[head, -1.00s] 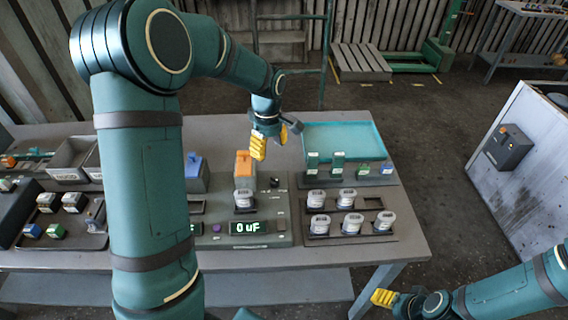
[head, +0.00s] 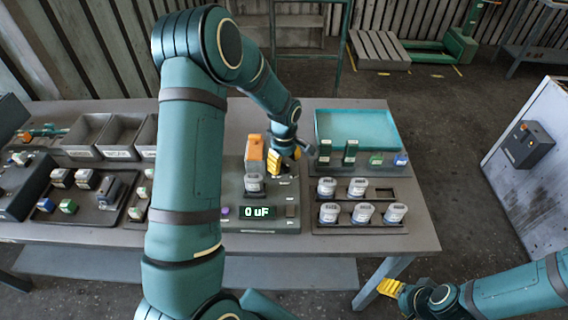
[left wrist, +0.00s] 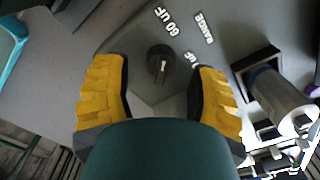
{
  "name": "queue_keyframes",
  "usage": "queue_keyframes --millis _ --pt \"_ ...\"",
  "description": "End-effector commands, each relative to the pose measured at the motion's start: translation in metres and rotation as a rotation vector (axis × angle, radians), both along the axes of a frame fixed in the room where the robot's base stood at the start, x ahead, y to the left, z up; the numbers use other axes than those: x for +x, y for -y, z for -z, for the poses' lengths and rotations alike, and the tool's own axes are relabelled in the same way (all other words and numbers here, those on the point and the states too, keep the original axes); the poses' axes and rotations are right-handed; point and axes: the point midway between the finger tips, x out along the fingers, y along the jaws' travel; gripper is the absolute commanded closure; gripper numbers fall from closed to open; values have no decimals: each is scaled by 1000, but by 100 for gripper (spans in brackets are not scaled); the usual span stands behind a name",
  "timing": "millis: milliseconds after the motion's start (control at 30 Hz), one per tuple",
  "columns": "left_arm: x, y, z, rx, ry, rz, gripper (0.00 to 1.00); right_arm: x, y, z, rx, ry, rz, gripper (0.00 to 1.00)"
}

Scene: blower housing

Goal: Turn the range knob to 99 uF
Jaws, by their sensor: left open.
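The range knob (left wrist: 160,62) is small, round and black with a pale pointer mark, beside the printed labels "60 UF" and "RANGE"; another small label is partly hidden. My left gripper (left wrist: 162,88) is open, its yellow fingers on either side of the knob in the left wrist view. I cannot tell whether they touch it. In the head view my left gripper (head: 280,161) is over the tester (head: 283,227) and hides the knob. The tester's display (head: 258,212) reads 0 uF. My right gripper (head: 390,287) is at the lower right, its opening unclear.
A silver capacitor (head: 254,184) stands on the tester in front of an orange-topped block (head: 255,152). A rack (head: 382,224) with several capacitors is to the right. A teal tray (head: 355,112) lies behind. Bins (head: 90,130) stand at the left.

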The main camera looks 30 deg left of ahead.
Motion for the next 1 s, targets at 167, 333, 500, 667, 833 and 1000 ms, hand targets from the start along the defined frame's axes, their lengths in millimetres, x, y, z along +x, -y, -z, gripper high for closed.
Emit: queue_keyframes --millis 167,333,500,667,833,1000 --pt "0 0 8 0 0 -1 42 0 0 0 0 0 0 40" --pt "0 0 9 0 1 -1 42 0 0 0 0 0 0 40" --pt "0 0 8 0 0 0 68 0 0 0 0 0 0 40" --pt "0 0 8 0 0 0 100 0 0 0 0 0 0 40" --pt "0 0 9 0 0 6 100 0 0 1 0 0 0 40" --pt "0 0 9 0 0 46 100 0 0 3 0 0 0 40"
